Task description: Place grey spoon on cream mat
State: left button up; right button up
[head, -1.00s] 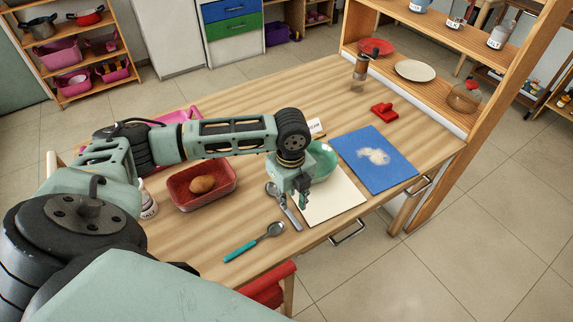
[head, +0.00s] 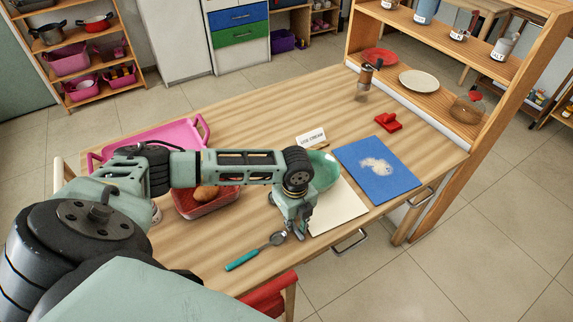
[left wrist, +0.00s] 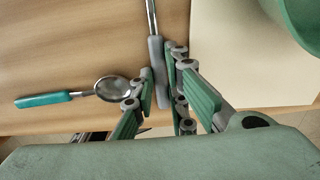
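The grey spoon (left wrist: 156,60) shows in the left wrist view as a long handle running down from the top edge. In the head view it is hidden behind my left gripper. My left gripper (head: 299,232) is low over the table at the near left edge of the cream mat (head: 340,205). In the left wrist view, the fingers of my left gripper (left wrist: 160,92) flank the end of the spoon's handle closely on both sides. I cannot tell whether they press on it. The mat also shows in the left wrist view (left wrist: 240,60). My right gripper is not in view.
A teal-handled spoon (head: 242,260) lies left of my gripper. A green bowl (head: 325,172) stands at the mat's far left. A blue mat (head: 395,180) lies beyond it. A red basket (head: 205,207) with a brown item and a pink tray (head: 190,130) are to the left.

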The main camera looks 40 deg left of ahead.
pick_arm(q)
grip_shut()
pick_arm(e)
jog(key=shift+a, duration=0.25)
pick_arm(q)
jog(key=shift+r, duration=0.1)
